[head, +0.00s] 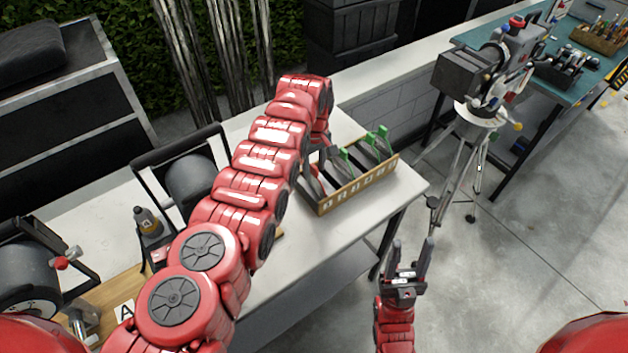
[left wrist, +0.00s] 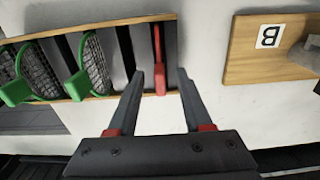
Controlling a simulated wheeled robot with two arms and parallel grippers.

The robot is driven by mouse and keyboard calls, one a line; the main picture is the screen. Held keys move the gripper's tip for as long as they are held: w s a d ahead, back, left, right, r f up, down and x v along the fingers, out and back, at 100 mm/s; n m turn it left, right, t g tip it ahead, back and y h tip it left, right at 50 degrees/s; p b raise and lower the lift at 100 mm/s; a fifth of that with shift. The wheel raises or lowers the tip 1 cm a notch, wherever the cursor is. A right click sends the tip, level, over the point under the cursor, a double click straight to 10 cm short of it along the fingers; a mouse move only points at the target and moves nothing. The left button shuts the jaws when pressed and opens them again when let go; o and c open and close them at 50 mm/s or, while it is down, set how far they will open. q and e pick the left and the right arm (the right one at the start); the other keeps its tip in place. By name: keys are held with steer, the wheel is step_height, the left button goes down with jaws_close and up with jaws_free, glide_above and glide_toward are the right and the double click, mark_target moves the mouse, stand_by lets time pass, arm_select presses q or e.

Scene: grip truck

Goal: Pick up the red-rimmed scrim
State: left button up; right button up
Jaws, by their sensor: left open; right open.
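In the left wrist view, the red-rimmed scrim (left wrist: 158,50) stands on edge in a slot near the right end of a wooden box (left wrist: 110,22), seen edge-on. Its red handle end points toward the gripper. My left gripper (left wrist: 160,72) is open, with one fingertip to each side of the red scrim; contact cannot be told. In the head view the box (head: 345,200) sits on the table, and my left gripper (head: 317,152) is at its left end, partly hidden. My right gripper (head: 411,252) is open and empty in front of the table.
Green-rimmed scrims (left wrist: 78,80) stand in other slots of the box. A wooden board (left wrist: 245,60) marked B lies to the right of it. Black-framed lamps (head: 190,180) stand on the white table (head: 300,245). A camera on a tripod (head: 480,115) stands at the right.

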arm_select(q)
jaws_close()
stand_by(1.4)
